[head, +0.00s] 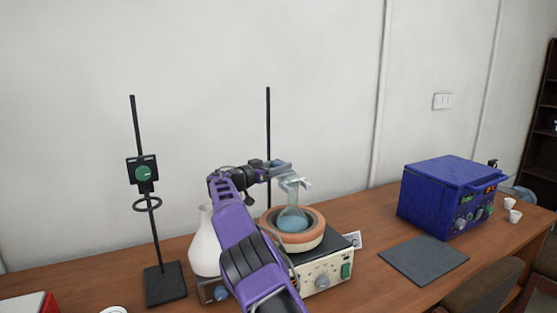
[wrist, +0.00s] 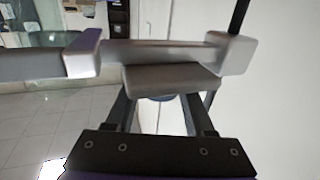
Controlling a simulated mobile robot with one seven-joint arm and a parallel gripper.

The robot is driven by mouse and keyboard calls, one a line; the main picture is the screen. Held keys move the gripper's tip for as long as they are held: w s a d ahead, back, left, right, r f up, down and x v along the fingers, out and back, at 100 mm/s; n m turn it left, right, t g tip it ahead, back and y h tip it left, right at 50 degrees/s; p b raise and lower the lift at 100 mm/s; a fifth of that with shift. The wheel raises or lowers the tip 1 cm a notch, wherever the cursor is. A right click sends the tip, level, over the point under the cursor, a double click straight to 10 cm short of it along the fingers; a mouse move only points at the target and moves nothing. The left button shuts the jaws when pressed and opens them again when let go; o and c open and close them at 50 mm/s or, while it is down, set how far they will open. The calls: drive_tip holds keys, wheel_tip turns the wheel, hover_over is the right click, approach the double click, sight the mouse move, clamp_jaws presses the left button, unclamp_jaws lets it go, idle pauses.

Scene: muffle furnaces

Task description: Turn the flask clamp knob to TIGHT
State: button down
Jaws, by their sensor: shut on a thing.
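A flask with blue liquid (head: 293,222) sits upright in the round heating mantle (head: 316,220). A light grey flask clamp (head: 297,184) is at its neck, beside the rear stand rod (head: 268,115). My gripper (head: 276,169) is at the clamp, above and left of the flask neck. In the wrist view my gripper (wrist: 160,98) has its dark fingers shut on a grey block-like part, apparently the clamp knob (wrist: 172,80). The clamp's grey bar (wrist: 160,52) runs across just beyond it. I see no TIGHT marking, and the knob's turn cannot be told.
A stand with a green-dialled box (head: 143,173) and a ring is at the left. A white flask (head: 204,248) is close beside my arm. A blue furnace (head: 447,195) and a dark mat (head: 424,260) are at the right. Two small white cups (head: 514,215) stand beyond.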

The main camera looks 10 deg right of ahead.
sight(274, 166)
drive_tip(key=shift+r+p, duration=0.1)
drive_tip(key=shift+p, duration=0.25)
drive_tip(key=shift+c, duration=1.3)
unclamp_jaws()
drive_tip(key=shift+a, duration=0.1)
drive_tip(key=shift+s+a, duration=0.1)
drive_tip(key=shift+s+a+f, duration=0.15)
drive_tip(key=shift+a+f, duration=0.05)
drive_tip(key=b+v, duration=0.2)
drive_tip(key=v, duration=0.4)
drive_tip(key=shift+s+a, duration=0.15)
drive_tip(key=shift+a, duration=0.2)
drive_tip(key=shift+r, duration=0.15)
